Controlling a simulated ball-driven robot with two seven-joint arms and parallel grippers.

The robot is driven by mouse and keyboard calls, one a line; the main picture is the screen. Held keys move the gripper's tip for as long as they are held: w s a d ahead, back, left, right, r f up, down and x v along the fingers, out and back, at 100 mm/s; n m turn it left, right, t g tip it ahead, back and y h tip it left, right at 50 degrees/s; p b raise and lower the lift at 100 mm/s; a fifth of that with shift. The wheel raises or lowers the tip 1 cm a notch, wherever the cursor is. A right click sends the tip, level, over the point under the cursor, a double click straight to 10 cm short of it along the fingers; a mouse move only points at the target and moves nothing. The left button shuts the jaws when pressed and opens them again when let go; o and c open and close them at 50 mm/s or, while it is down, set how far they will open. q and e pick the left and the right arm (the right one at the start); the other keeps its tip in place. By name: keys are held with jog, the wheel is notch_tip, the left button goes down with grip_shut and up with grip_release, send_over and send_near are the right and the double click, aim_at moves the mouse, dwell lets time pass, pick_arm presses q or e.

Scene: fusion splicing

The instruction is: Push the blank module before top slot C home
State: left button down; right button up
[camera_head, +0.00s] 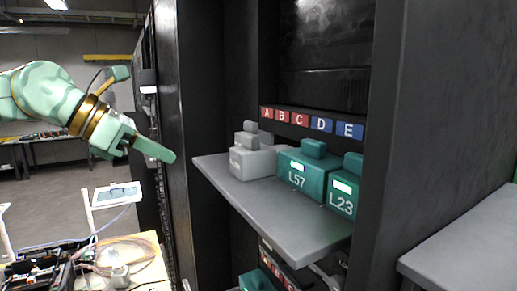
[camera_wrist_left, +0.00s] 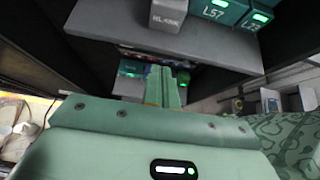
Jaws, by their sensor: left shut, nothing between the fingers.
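Grey blank modules (camera_head: 253,163) stand close together at the left end of the upper shelf; one partly hides what is behind it. One grey module marked BLANK (camera_wrist_left: 168,17) also shows at the top of the left wrist view. The slot strip with letters A to E, including C (camera_head: 300,119), runs above and behind the modules. I cannot tell exactly which slot each grey module faces. My left gripper (camera_head: 172,157) is shut and empty, left of the shelf and apart from the modules. Its fingers show in the left wrist view (camera_wrist_left: 161,82). My right gripper is out of view.
Green modules L57 (camera_head: 300,176) and L23 (camera_head: 342,194) stand on the shelf (camera_head: 285,222), right of the grey ones. Dark cabinet posts (camera_head: 205,110) and (camera_head: 400,110) flank the opening. More modules (camera_head: 256,281) sit below. A cluttered bench (camera_head: 140,250) is lower left.

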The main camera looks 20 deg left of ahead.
aim_at(235, 162)
pick_arm(q)
jog(key=shift+w+d+f, duration=0.45)
jog(key=shift+w+d, duration=1.55)
jog(key=shift+w, duration=0.3)
jog(key=shift+w+d+f, duration=0.4)
jog(key=shift+w+d, duration=1.55)
jog(key=shift+w, duration=0.4)
jog(key=shift+w+d+f, duration=0.45)
jog(key=shift+w+d, duration=1.55)
jog(key=shift+w, duration=0.3)
jog(key=s+a+b, duration=0.1)
jog(key=s+a, duration=0.1)
jog(key=s+a+b, duration=0.1)
jog(key=s+a, duration=0.1)
jog(key=s, duration=0.1)
jog(key=shift+s+a+b, duration=0.35)
jog(key=shift+s+a, duration=0.3)
jog(key=shift+w, duration=0.1)
